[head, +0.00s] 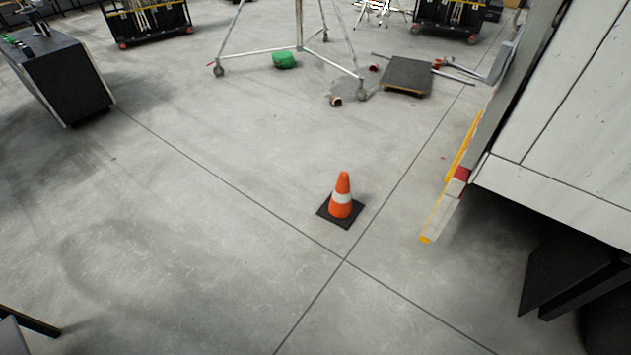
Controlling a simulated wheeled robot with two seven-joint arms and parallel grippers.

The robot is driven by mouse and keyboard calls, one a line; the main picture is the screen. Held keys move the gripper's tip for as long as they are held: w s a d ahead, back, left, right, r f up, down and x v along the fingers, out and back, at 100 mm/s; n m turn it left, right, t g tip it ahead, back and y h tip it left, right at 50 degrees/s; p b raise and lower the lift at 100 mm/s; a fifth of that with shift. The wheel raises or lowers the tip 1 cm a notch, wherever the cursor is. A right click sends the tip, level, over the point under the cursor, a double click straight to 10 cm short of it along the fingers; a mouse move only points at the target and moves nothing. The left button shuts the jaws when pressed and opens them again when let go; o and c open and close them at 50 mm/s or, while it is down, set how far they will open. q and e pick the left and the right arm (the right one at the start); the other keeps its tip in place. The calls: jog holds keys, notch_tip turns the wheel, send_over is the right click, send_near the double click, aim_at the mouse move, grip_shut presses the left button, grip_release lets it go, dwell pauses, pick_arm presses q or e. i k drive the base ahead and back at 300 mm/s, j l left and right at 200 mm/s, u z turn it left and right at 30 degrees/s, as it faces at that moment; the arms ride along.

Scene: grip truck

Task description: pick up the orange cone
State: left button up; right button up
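The orange cone (341,197) stands upright on the concrete floor, right of the middle of the head view. It has a white band around it and a square black base. Nothing touches it. Neither of my grippers shows in the head view, so whether they are open or shut is hidden.
A white truck body (570,120) stands on the right, with a yellow-edged bumper (440,205) near the cone. A black cabinet (72,82) stands at upper left. A wheeled metal frame (290,50), green bundle (285,60) and flat dolly (408,76) lie farther back. Floor around the cone is clear.

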aim_at(339, 208)
jog(key=i+j+z, duration=0.15)
jog(key=i, duration=0.35)
jog(key=i+j+z, duration=0.1)
jog(key=i+j, duration=0.25)
jog(key=i, duration=0.15)
jog(key=i+j+z, duration=0.15)
jog(key=i+j, duration=0.15)
jog(key=i, duration=0.2)
